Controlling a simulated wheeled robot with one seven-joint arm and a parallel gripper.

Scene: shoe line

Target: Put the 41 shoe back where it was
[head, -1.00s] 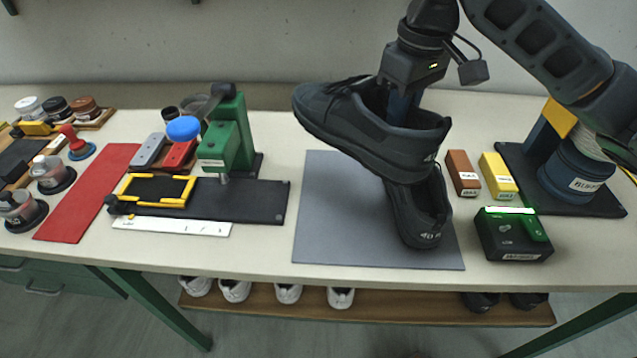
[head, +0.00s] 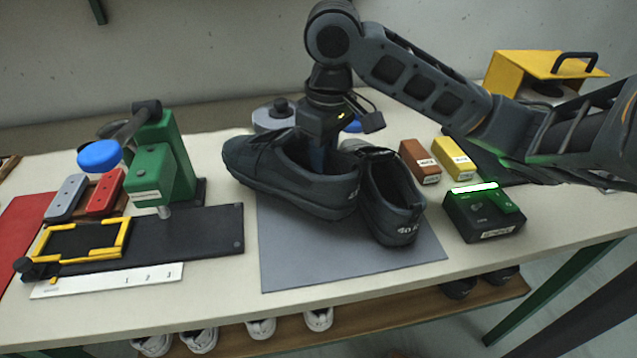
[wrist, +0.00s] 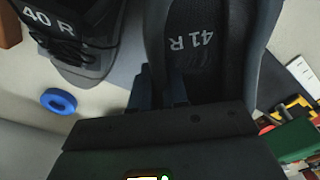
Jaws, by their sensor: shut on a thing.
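The dark 41 shoe (head: 285,185) is in my gripper (head: 318,152), with its toe to the left. In the wrist view its insole (wrist: 192,40) reads "41 R", and my fingers (wrist: 160,88) are shut on its side wall. It is low over the left part of the grey mat (head: 300,262), its toe past the mat's left edge. I cannot tell whether its sole touches. The dark 40 shoe (head: 390,205) is on the mat just to its right; its label "40 R" (wrist: 48,14) shows in the wrist view. The two shoes are very close; contact is unclear.
A black box with a green top (head: 485,213) and brown (head: 420,162) and yellow (head: 454,159) blocks stand right of the mat. A green press (head: 165,165) and black plate (head: 215,233) stand left. White shoes (head: 262,328) are on the shelf below.

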